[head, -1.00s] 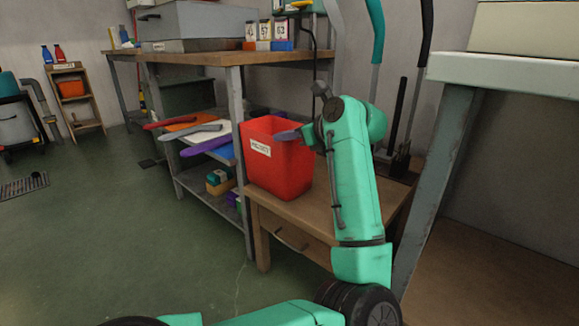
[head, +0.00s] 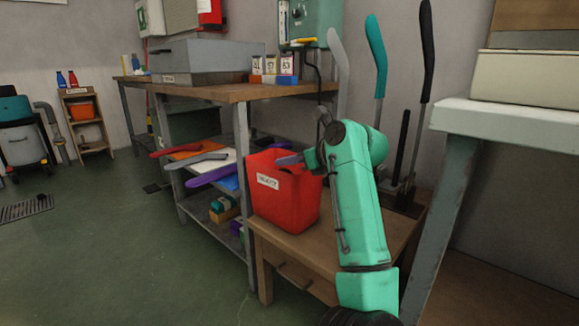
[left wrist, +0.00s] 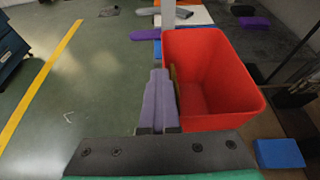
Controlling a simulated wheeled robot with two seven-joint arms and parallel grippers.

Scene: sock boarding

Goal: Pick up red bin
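The red bin (head: 285,205), with a white label on its front, stands upright on the small wooden table (head: 290,243). It also shows in the left wrist view (left wrist: 215,85), open at the top and empty as far as I see. My left gripper (head: 290,160) is at the bin's upper rim, over its opening in the head view. In the left wrist view its purple fingers (left wrist: 160,100) lie close against the bin's left wall. Whether they clamp the wall is not clear. My right gripper is not in view.
A workbench with shelves (head: 240,92) stands behind and left of the bin. Long-handled tools (head: 378,75) stand behind my arm. A pale worktop (head: 500,118) is close on the right. A blue block (left wrist: 279,153) lies right of the bin. Floor is free at left.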

